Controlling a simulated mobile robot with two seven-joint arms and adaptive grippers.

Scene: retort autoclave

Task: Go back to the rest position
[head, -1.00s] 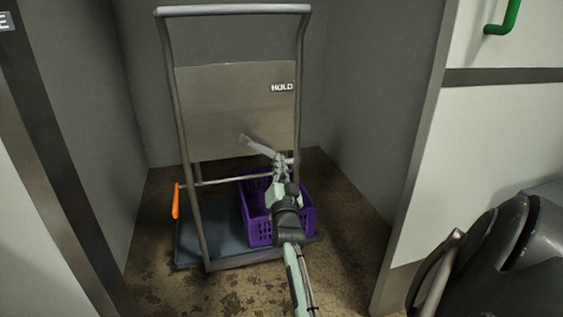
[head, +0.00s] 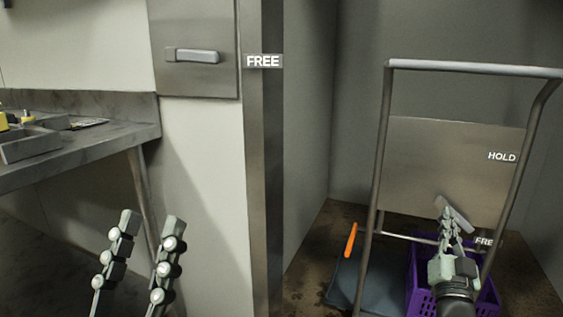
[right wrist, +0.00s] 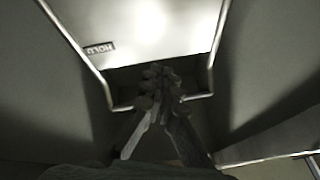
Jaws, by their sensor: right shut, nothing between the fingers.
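My left gripper (head: 152,224) is at the lower left of the head view. Its two fingers stand apart with nothing between them. My right gripper (head: 452,213) is in front of the trolley (head: 382,150), above the purple crate (head: 420,287). In the right wrist view its fingers (right wrist: 161,70) are together and hold nothing, with the trolley's plate marked HOLD (right wrist: 160,25) beyond. The same plate shows in the head view (head: 440,165). My right arm hides part of the crate.
The trolley stands in a grey-walled bay with a stained floor (head: 305,270). A steel post (head: 262,170) with a FREE label edges the bay. A steel bench (head: 100,140) stands at the left. An orange handle (head: 351,241) is low on the trolley's left. A small FREE label (head: 484,241) is near the crate.

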